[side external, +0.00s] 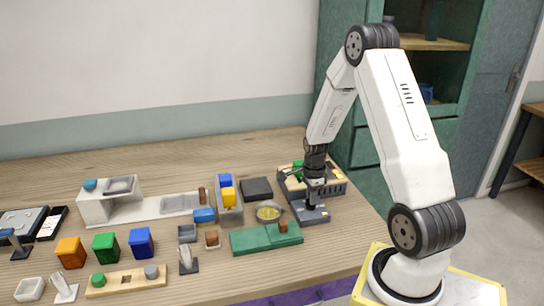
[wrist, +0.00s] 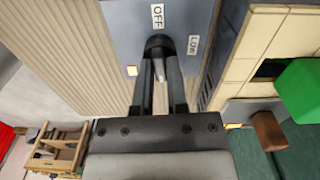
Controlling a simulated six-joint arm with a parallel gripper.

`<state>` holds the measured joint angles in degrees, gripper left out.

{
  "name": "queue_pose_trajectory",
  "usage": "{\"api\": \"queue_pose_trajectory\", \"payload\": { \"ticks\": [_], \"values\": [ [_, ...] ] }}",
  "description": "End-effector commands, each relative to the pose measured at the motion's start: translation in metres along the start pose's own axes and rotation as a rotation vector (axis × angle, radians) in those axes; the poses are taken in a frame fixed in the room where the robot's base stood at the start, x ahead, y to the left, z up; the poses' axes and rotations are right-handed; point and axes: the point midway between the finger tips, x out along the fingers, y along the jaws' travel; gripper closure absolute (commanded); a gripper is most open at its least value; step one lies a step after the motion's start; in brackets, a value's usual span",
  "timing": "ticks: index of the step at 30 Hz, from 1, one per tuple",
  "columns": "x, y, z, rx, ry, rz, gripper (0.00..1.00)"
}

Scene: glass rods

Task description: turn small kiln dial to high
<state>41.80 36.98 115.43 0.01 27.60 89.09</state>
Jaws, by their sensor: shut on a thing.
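The small kiln dial (wrist: 159,46) is a dark round knob on a blue-grey control panel (wrist: 122,30). In the wrist view an OFF label (wrist: 157,15) sits above the dial and a LOW label (wrist: 193,45) to its right. No high label shows. My gripper (wrist: 160,68) is shut on the dial, one finger on each side. A pale strip shows between the fingers; I cannot tell if it is the pointer. In the side view my gripper (side external: 313,198) points down onto the panel (side external: 317,216), and hides the dial.
A kiln of pale bricks (wrist: 262,45) stands close beside the panel, with a green block (wrist: 303,90) at its opening. A green board (side external: 262,238), a round dish (side external: 268,212) and a dark block (side external: 257,188) lie to the left. Bare table lies in front of the panel.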

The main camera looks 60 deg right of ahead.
Motion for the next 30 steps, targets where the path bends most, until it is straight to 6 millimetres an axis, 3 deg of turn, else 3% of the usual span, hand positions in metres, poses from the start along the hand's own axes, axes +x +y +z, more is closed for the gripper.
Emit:
{"api": "queue_pose_trajectory", "payload": {
  "ticks": [20, 21, 24, 30],
  "values": [
    [-0.0008, -0.0008, -0.0002, 0.09, 0.0, -0.002, 1.0],
    [-0.0008, -0.0008, -0.0002, 0.09, 0.0, -0.002, 0.73],
    [-0.0007, -0.0007, -0.0002, 0.089, 0.0, -0.002, 0.47],
    [-0.0003, -0.0003, -0.0001, 0.088, 0.0, -0.001, 0.47]
  ]
}}
